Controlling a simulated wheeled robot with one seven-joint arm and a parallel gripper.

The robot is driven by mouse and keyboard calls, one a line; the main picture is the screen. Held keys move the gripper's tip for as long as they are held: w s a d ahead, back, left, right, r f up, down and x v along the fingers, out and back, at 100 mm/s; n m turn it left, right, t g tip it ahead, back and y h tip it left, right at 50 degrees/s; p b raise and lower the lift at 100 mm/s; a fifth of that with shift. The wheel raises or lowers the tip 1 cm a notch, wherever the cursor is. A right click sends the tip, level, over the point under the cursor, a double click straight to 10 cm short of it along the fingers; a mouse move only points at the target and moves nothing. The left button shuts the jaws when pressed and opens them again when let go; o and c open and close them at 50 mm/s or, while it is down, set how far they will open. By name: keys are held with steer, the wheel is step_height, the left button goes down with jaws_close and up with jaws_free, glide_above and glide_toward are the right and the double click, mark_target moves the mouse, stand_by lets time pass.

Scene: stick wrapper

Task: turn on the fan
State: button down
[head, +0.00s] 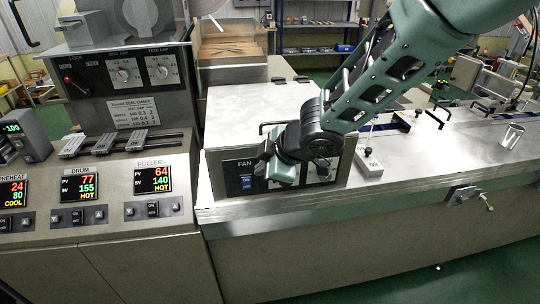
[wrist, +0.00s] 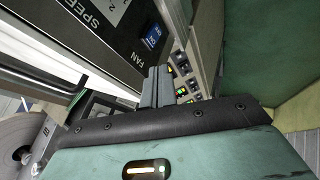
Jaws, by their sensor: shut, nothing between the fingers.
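The fan switch (head: 246,183) is a small blue rocker under the word FAN on the dark front panel of a metal box. It also shows in the wrist view (wrist: 153,37), up and slightly left of my fingertips. I cannot tell which way the rocker is tipped. My gripper (head: 263,160) is in front of the panel, just right of the switch in the head view, and hides the panel's middle. In the wrist view my gripper (wrist: 157,73) has its two grey fingers together with nothing between them. A gap to the switch seems to show there.
A control console (head: 100,185) with lit DRUM and ROLLER displays stands at the left. A small lever box (head: 369,163) is right of the fan box.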

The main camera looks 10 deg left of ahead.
steer(key=shift+s+d+r+p, duration=0.1)
steer(key=shift+d+r+p, duration=0.25)
steer(key=shift+r, duration=0.5)
steer(key=shift+d+r+p, duration=0.1)
steer(key=shift+d+r, duration=0.35)
steer(key=shift+r, duration=0.35)
